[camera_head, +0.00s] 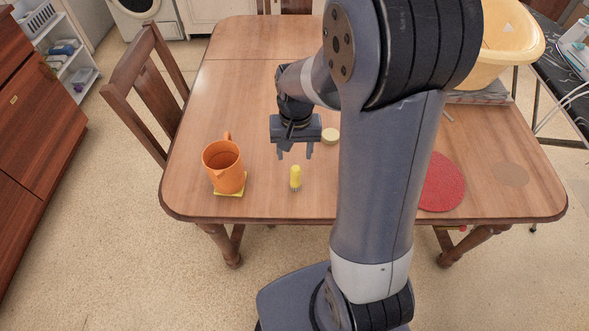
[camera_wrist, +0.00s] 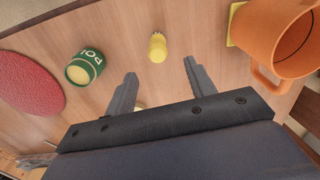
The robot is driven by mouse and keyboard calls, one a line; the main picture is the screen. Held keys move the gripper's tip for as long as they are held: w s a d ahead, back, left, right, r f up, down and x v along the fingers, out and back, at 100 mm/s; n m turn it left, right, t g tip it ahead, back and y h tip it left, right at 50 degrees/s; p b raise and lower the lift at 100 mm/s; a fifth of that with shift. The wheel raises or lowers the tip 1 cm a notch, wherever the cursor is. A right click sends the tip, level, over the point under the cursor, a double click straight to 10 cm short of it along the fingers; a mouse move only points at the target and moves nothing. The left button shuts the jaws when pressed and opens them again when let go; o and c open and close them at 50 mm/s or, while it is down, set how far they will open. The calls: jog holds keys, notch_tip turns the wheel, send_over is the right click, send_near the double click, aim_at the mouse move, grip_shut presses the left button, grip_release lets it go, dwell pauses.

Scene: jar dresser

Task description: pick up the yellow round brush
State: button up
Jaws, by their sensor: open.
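The yellow round brush (camera_head: 295,178) stands on the wooden table near its front edge. It also shows in the wrist view (camera_wrist: 158,47), just beyond the gap between the fingertips. My gripper (camera_head: 295,153) is open and empty, above the table and slightly behind the brush in the head view. Its two grey fingers (camera_wrist: 160,72) point down and are spread apart in the wrist view. The brush is not touched by either finger.
An orange pitcher (camera_head: 223,167) stands on a yellow coaster (camera_head: 229,193) left of the brush. A green jar (camera_wrist: 86,67) and a red round mat (camera_wrist: 25,84) lie on its other side. A pale yellow round thing (camera_head: 330,135) is behind. A yellow basin (camera_head: 508,45) is back right.

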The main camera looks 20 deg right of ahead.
aim_at(296, 168)
jog(key=shift+f, duration=0.1)
notch_tip(296, 168, down, 10)
jog(key=shift+d+f+p, duration=0.15)
jog(key=shift+f+p, duration=0.1)
jog(key=shift+p, duration=0.05)
dwell(0.4)
jog(key=shift+c, duration=0.2)
jog(key=c, duration=1)
jog(key=shift+r, duration=0.15)
notch_tip(296, 168, up, 10)
jog(key=shift+f, duration=0.1)
